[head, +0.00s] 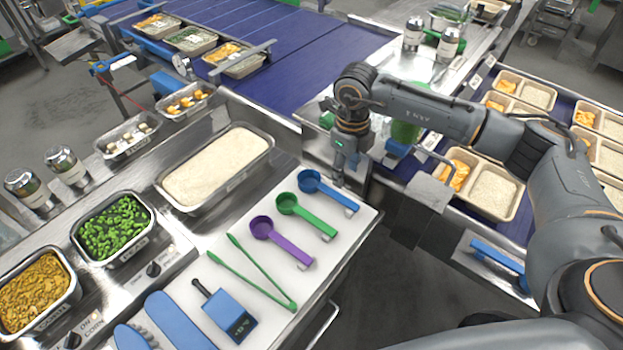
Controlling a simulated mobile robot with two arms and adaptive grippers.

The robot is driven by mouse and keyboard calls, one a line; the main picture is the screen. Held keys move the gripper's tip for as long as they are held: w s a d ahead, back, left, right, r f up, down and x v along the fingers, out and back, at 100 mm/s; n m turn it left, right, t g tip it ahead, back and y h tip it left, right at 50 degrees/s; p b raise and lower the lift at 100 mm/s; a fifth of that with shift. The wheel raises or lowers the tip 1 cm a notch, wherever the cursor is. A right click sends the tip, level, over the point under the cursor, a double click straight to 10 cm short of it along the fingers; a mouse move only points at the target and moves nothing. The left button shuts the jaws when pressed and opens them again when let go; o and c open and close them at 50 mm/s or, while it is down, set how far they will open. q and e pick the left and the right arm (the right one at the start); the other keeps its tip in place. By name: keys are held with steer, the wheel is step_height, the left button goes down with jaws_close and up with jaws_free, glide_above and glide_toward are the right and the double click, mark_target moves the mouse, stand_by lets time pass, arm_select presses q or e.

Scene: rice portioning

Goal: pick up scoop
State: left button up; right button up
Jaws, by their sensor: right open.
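Three scoops lie in a diagonal row on the white board (262,190): a purple scoop (280,238), a green scoop (305,215) and a blue scoop (328,190). Their round cups point left and their handles point to the lower right. My right gripper (338,178) hangs fingers down above the far right end of the board, close to the blue scoop's handle. It is open, and I see nothing held in it. Whether it touches the blue scoop I cannot tell. My left gripper is not in view.
Green tongs (262,272) and a blue thermometer-like device (230,315) lie nearer on the board. A rice pan (215,170), peas (112,228) and corn (35,290) stand left. Filled trays (480,185) sit on the right conveyor. A blue conveyor (290,60) runs behind.

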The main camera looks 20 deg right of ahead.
mark_target(341, 198)
step_height(341, 198, down, 4)
steer(key=shift+w+p, duration=0.1)
steer(key=shift+p, duration=0.25)
step_height(341, 198, down, 2)
steer(key=shift+a+f+p, duration=0.1)
steer(key=shift+a+p, duration=0.05)
steer(key=shift+p, duration=0.75)
step_height(341, 198, down, 3)
steer(key=shift+f+p, duration=0.1)
steer(key=shift+p, duration=0.4)
steer(key=shift+f, duration=0.2)
jaws_close()
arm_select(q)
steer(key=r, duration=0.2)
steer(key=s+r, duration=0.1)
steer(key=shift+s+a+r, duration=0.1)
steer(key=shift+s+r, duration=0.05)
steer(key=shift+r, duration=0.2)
